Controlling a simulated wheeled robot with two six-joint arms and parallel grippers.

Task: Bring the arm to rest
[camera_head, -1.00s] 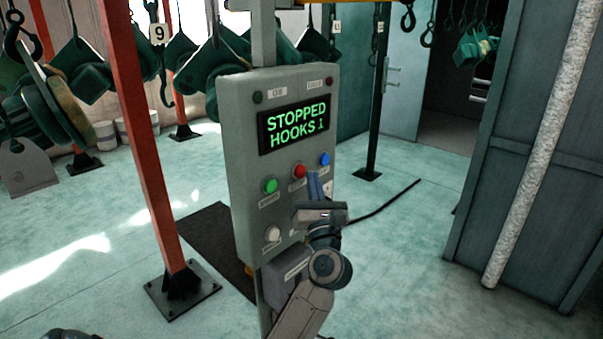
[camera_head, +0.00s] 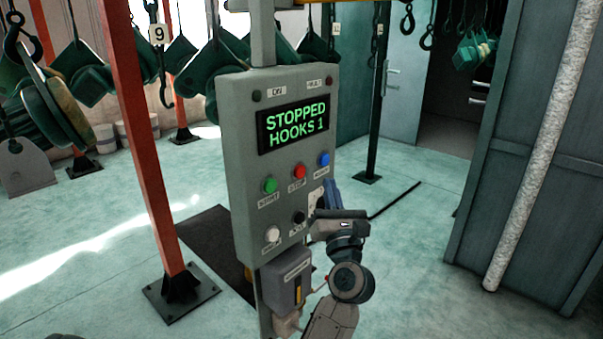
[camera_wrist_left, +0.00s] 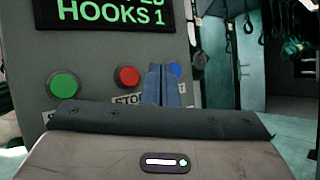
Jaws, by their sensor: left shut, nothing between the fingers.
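My left gripper (camera_head: 331,192) is in front of the right edge of the grey control panel (camera_head: 240,170). Its blue fingers are shut with nothing between them; they also show in the left wrist view (camera_wrist_left: 162,85), partly covering the blue button there. The panel's display (camera_head: 293,124) reads "STOPPED HOOKS 1". The panel has a green button (camera_head: 269,185), a red button (camera_head: 299,171), a blue button (camera_head: 323,158), a white button (camera_head: 272,234) and a black control (camera_head: 299,217). I cannot tell whether the fingers touch the panel. My right gripper is not in view.
A grey box (camera_head: 285,287) sits on the post below the panel. An orange post (camera_head: 142,150) stands to the left. Green parts (camera_head: 205,85) hang from hooks behind. A dark cabinet (camera_head: 535,150) stands at the right. The floor (camera_head: 420,260) between panel and cabinet looks clear.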

